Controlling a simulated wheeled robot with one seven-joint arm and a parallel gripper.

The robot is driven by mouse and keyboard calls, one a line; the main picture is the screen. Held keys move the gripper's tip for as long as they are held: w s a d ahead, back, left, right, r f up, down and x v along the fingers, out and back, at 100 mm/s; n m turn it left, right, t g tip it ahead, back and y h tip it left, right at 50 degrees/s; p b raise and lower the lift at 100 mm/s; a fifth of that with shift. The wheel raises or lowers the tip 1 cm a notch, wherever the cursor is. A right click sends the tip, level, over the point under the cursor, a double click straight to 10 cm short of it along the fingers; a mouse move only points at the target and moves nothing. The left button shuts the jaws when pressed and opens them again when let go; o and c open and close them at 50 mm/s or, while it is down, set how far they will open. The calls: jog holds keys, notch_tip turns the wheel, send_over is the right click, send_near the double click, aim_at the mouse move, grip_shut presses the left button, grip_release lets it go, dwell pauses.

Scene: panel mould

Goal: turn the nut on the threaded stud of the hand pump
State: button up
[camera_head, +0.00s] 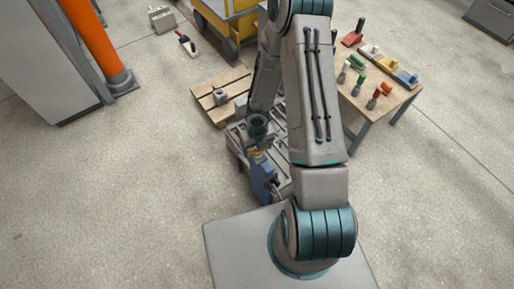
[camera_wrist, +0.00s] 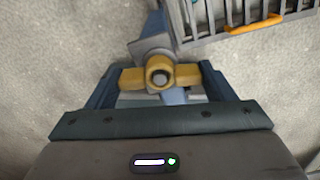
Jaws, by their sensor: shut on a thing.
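The yellow nut (camera_wrist: 133,78) has two wings and a round hub, and sits in the middle of the wrist view. The end of the threaded stud (camera_wrist: 160,79) shows as a grey disc in the hub; its thread cannot be made out. My gripper (camera_wrist: 160,80) is shut on the nut, one finger at the outer end of each wing. The blue hand pump (camera_wrist: 156,25) shows behind the nut and is partly hidden by it. In the head view the pump (camera_head: 263,178) stands upright below my wrist, with a small yellow patch of the nut at its top.
A grey slatted panel mould (camera_wrist: 205,18) with an orange bar (camera_wrist: 253,25) lies beside the pump. A wooden pallet (camera_head: 206,103) is behind it. A table (camera_head: 399,97) with tools and coloured parts stands at the right.

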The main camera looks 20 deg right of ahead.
jog(key=shift+s+r+n+p, duration=0.1)
jog(key=shift+r+n+p, duration=0.1)
jog(key=shift+n+p, duration=0.5)
jog(key=shift+n, duration=0.7)
jog(key=shift+f+n, duration=0.25)
jog(key=shift+n, duration=0.15)
jog(key=shift+r+n+p, duration=0.2)
jog(key=shift+n+p, duration=0.6)
jog(key=shift+p, duration=0.05)
jog(key=shift+f+n, duration=0.2)
jog(key=shift+n, duration=0.8)
